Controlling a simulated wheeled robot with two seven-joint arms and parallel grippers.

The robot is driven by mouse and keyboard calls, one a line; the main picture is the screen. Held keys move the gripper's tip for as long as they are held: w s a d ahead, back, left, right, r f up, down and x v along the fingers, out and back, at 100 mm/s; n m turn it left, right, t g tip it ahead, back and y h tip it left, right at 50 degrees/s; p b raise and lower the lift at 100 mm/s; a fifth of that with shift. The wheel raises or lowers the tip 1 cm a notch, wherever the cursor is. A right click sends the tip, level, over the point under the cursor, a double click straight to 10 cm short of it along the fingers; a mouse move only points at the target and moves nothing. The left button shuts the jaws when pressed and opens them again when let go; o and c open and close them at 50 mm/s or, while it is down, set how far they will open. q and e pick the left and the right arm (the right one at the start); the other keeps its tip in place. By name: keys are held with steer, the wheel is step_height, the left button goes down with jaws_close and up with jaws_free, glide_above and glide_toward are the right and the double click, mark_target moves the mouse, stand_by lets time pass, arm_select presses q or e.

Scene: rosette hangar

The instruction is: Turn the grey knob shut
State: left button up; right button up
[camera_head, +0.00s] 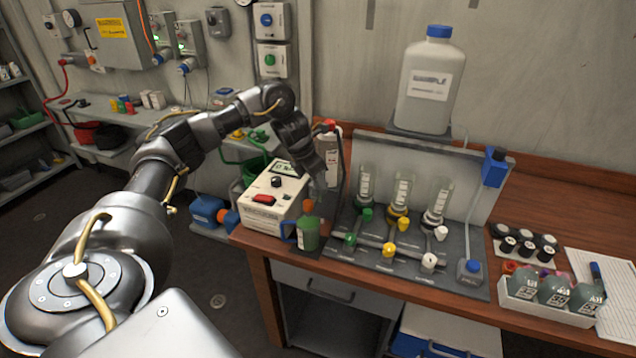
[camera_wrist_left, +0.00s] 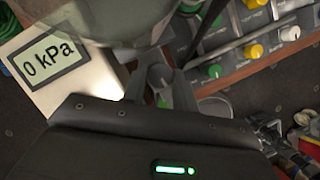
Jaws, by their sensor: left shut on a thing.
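My left gripper (camera_head: 318,192) reaches down between the white pump box (camera_head: 262,206) and the valve panel (camera_head: 340,243). In the left wrist view its fingers (camera_wrist_left: 160,82) are shut on the grey knob (camera_wrist_left: 159,74), a dark grey rounded piece between the tips. The knob's pointing direction is hard to tell. In the head view the gripper hides the knob. The pump box display (camera_wrist_left: 43,64) reads 0 kPa in the wrist view. My right gripper is in neither view.
A small green jug (camera_head: 309,236) stands just below the gripper, and a red-topped bottle (camera_head: 328,150) stands behind it. Green, yellow (camera_head: 390,249) and white valve knobs lie to the right. A large white jug (camera_head: 430,85) stands above the panel.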

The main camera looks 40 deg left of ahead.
arm_select(q)
steer(key=shift+a+m, duration=0.1)
steer(key=shift+m, duration=0.5)
steer(key=shift+m+h, duration=0.3)
steer(key=o, duration=1)
steer(key=shift+c, duration=0.2)
steer(key=p+v, duration=0.1)
steer(key=v, duration=0.9)
steer(key=shift+r+p, duration=0.3)
steer(key=shift+r, duration=0.15)
steer(key=shift+a, duration=0.1)
